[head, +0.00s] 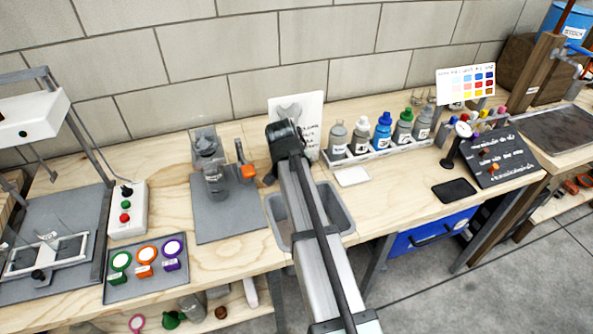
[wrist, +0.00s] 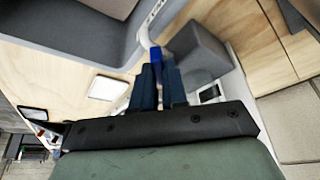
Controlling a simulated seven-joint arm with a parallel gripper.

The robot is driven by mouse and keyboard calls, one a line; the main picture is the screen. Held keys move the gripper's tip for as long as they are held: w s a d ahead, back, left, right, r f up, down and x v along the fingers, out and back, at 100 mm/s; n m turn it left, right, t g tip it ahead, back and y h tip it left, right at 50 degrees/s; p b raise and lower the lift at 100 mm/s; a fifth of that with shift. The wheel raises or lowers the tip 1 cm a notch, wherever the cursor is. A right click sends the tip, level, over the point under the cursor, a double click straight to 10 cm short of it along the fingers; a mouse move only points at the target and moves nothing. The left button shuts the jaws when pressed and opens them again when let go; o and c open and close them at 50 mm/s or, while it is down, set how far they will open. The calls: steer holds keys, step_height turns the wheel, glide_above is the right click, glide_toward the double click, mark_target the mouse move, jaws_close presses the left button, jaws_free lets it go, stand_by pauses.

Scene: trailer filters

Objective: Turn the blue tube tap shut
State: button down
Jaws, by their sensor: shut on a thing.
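The blue tube tap (wrist: 155,55) shows in the wrist view at the tips of my gripper (wrist: 159,78). My gripper's two dark blue fingers are shut on it. A pale tube (wrist: 154,15) runs up from the tap beside the rim of a grey basin (wrist: 92,32). A grey block (wrist: 200,52) stands just right of the tap. In the head view my own arm covers the tap and the fingers. The basin (head: 344,208) shows there on both sides of the arm. How far the tap is turned cannot be told.
A rack (head: 390,151) of several bottles stands right of my arm. A grey mat (head: 232,222) with a clear apparatus (head: 215,178) lies to the left. A picture card (head: 312,105) stands at the wall behind my wrist. Some bare bench lies in front of the rack.

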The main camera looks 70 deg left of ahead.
stand_by(0.5)
steer(key=c, duration=1.2)
jaws_free()
steer(key=shift+o, duration=0.2)
steer(key=v, duration=1.3)
steer(key=shift+r, duration=0.4)
steer(key=shift+s, duration=0.15)
